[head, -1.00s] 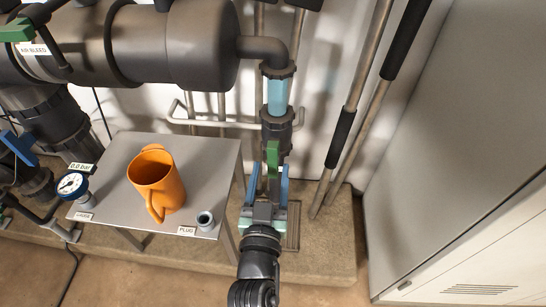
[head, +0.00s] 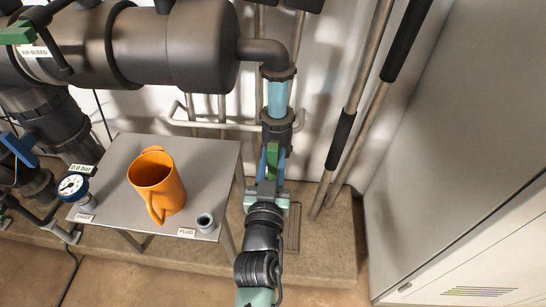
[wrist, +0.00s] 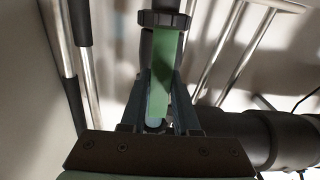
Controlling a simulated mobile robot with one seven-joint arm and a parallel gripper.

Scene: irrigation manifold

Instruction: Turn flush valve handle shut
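The flush valve handle is a green lever (head: 272,156) on the dark valve body (head: 277,128), below a clear blue pipe section. In the head view it points down toward me; in the wrist view the green lever (wrist: 168,65) runs down between my fingers. My gripper (head: 273,167) has blue fingers, one on each side of the lever, close against it. My gripper also shows in the wrist view (wrist: 162,90), with the lever filling the space between the fingers. The exact contact faces are partly hidden.
A grey table (head: 119,165) at left holds an orange jug (head: 157,182), a pressure gauge (head: 73,186) and a small plug (head: 205,222). Long-handled poles (head: 340,140) lean at right, beside a grey cabinet (head: 450,170). A large dark pipe (head: 180,45) crosses above.

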